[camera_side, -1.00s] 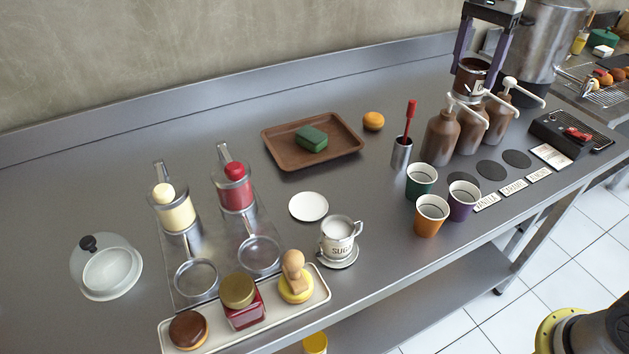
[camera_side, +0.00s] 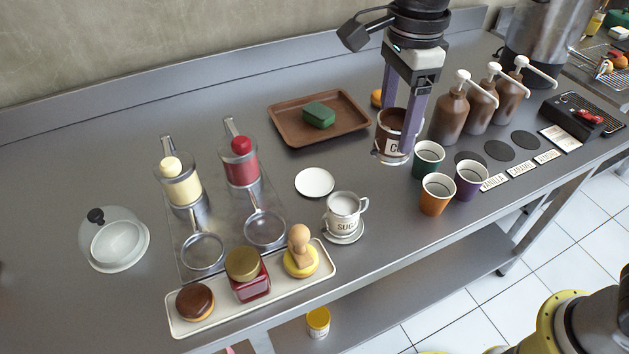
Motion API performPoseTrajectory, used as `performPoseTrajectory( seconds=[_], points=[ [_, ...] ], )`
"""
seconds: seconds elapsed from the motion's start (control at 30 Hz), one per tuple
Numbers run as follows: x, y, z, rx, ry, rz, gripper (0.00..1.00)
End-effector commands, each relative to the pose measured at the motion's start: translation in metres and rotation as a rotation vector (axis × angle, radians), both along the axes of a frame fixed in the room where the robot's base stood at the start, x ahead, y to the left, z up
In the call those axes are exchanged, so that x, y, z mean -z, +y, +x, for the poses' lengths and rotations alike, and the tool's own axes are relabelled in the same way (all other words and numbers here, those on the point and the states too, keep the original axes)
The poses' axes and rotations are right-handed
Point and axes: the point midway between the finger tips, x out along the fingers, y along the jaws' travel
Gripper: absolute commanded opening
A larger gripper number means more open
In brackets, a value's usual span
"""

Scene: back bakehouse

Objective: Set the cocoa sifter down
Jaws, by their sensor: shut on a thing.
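The cocoa sifter (camera_side: 381,142) is a brown-and-steel cup with a white label, only partly readable. My gripper (camera_side: 401,125) points down and is shut on it, with purple fingers on either side of the cup. A small white round plate (camera_side: 314,182) lies empty on the counter, left of and nearer than the sifter.
The brown tray (camera_side: 283,131) holds a green block (camera_side: 319,115). A sugar jug (camera_side: 343,213) stands on a saucer. Paper cups (camera_side: 437,194) and pump bottles (camera_side: 449,117) crowd the right. Dark round mats (camera_side: 499,150) are bare.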

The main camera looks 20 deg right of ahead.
Motion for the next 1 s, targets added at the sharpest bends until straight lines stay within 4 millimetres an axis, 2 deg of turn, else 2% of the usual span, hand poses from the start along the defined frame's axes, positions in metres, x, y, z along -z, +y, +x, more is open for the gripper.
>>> performPoseTrajectory(
  seconds=[0.1,0.2,0.57,0.67,1.0],
  points=[
    [0.018,0.0,0.0,0.0,0.0,0.0,0.07],
    [0.025,0.0,0.0,0.0,-0.002,0.002,0.07],
    [0.027,0.001,0.003,-0.001,-0.002,0.002,0.07],
    [0.033,0.007,0.014,-0.001,0.0,0.0,0.07],
    [0.063,0.041,0.073,-0.001,-0.002,0.001,0.07]
  ],
)
